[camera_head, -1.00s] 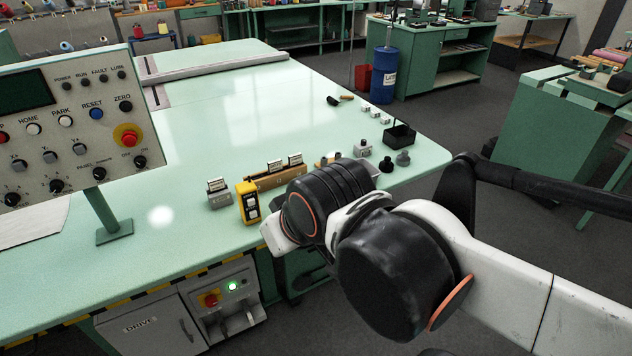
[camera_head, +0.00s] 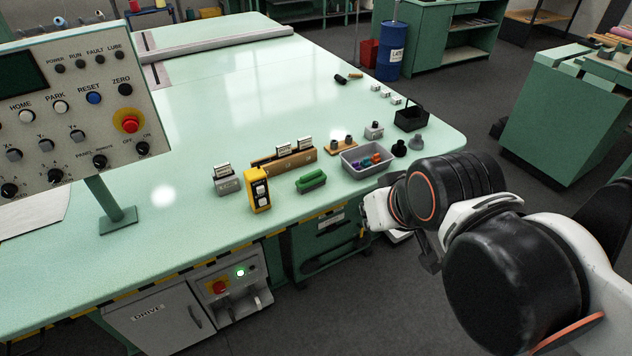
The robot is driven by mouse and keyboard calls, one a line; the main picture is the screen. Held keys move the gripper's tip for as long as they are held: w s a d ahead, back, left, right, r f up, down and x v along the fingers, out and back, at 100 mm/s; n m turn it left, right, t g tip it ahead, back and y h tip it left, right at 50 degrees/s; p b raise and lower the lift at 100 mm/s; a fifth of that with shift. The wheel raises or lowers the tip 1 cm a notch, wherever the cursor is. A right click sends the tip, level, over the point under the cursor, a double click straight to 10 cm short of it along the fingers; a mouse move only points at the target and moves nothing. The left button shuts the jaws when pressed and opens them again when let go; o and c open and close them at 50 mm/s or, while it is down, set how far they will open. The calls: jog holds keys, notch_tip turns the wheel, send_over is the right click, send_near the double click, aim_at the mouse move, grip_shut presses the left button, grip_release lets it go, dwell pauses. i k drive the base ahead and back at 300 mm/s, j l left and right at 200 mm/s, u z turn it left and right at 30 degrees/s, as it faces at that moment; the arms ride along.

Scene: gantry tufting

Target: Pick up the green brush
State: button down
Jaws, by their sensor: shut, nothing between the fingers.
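The green brush (camera_head: 311,182) lies on the pale green table near its front edge, between the yellow device and the grey bin. My arm comes in from the right. My gripper (camera_head: 429,258) shows as a small dark part below the wrist, partly hidden by my arm. It is off the table's front edge, to the right of the brush and apart from it. It is shut and holds nothing.
A yellow device (camera_head: 259,195) stands just left of the brush. A grey bin (camera_head: 355,165) with small coloured pieces is to its right. A wooden block with cards (camera_head: 283,162) is behind it. A control panel (camera_head: 75,110) stands at left. The table's middle is clear.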

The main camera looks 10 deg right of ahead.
aim_at(309, 182)
jog(key=u, duration=1.95)
jog(key=z, duration=1.95)
jog(key=i+l+z, duration=0.2)
jog(key=i+z, duration=0.15)
jog(key=i, duration=0.35)
jog(key=i+z, duration=0.35)
jog(key=i, duration=0.35)
